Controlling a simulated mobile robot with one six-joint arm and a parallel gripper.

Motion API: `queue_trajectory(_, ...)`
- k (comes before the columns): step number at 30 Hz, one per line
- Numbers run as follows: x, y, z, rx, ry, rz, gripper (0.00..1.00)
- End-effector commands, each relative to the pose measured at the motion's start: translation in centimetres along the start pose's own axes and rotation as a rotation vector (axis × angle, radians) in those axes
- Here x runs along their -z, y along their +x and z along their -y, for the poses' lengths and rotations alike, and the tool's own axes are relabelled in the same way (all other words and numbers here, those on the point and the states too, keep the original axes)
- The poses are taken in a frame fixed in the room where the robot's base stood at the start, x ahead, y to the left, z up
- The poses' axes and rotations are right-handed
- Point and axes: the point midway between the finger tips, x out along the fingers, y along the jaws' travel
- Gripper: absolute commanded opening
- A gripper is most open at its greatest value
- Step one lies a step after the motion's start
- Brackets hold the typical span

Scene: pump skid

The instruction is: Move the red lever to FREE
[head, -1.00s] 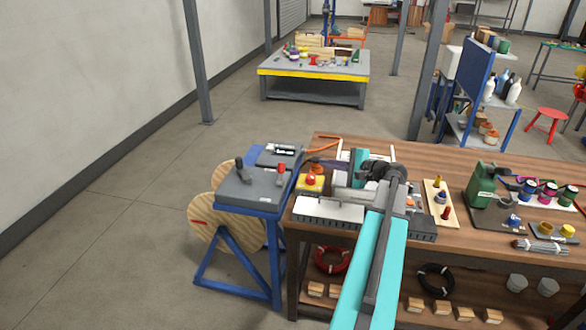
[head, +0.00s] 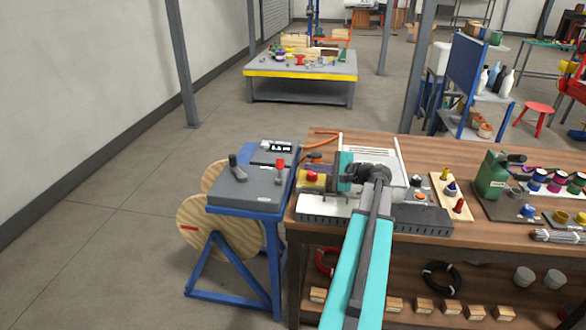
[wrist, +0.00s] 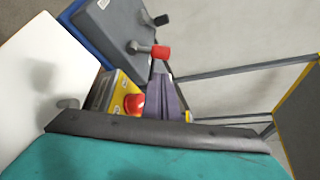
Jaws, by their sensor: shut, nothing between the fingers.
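The red lever (head: 280,168), a short stem with a red cap, stands on a grey box (head: 248,188) on a blue stand. A black lever (head: 235,166) is on the same box, to its left. In the wrist view the red lever's cap (wrist: 161,52) lies just beyond my fingertips, with the black lever (wrist: 160,20) farther off. My gripper (wrist: 158,72) is shut and empty, pointing toward the red lever; I see no clear contact. In the head view it is left of my wrist, over the bench's left end, fingertips hard to make out. No FREE label is readable.
A yellow box with a red button (wrist: 133,103) lies close beside my fingers; it also shows in the head view (head: 311,178). An orange cable (head: 321,144) runs behind it. Floor left of the stand is free.

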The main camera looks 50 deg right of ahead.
Motion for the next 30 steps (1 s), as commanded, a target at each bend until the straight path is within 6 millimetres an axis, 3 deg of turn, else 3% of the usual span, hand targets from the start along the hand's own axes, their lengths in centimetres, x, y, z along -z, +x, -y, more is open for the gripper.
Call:
queue_trajectory(8, 1.0, -1.1, 0.2, 0.008, 0.005, -0.016, 0.00)
queue_trajectory(14, 1.3, -0.7, 0.3, 0.010, 0.007, -0.020, 0.00)
queue_trajectory(30, 1.6, 6.0, 0.5, 0.010, 0.007, -0.021, 0.00)
